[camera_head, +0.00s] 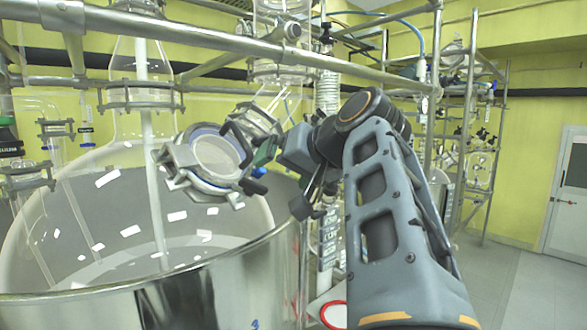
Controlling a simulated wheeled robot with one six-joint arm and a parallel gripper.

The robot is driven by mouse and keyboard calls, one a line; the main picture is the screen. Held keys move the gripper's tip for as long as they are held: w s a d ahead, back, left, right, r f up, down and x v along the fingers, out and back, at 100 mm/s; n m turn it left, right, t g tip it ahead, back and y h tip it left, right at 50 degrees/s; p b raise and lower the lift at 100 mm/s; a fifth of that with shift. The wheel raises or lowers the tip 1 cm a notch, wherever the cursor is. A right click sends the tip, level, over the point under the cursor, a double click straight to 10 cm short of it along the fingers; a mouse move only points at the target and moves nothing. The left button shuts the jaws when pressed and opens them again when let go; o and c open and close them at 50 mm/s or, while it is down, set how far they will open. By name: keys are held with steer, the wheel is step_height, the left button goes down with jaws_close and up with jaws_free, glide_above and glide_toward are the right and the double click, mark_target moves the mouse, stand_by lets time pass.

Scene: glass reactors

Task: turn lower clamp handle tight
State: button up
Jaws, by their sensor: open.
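A round glass flange port (216,158) with a metal clamp ring (180,160) sits on the near side of the big glass vessel, its face tilted towards me. Small dark, green and blue parts lie at its right edge. A blue piece (259,172) shows at the lower right of the ring, close to my gripper; I cannot tell for sure whether it is the lower clamp handle. My gripper (256,160) is open at the right side of the port. Its fingers overlap the dark clamp parts, so contact cannot be told.
A large steel-rimmed vessel (215,285) fills the lower left. Metal rails (190,38) cross above the port, and a ribbed column (328,95) stands behind my arm. Open floor (505,285) lies to the right, towards a white door (570,195).

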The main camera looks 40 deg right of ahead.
steer(key=shift+v, duration=1.15)
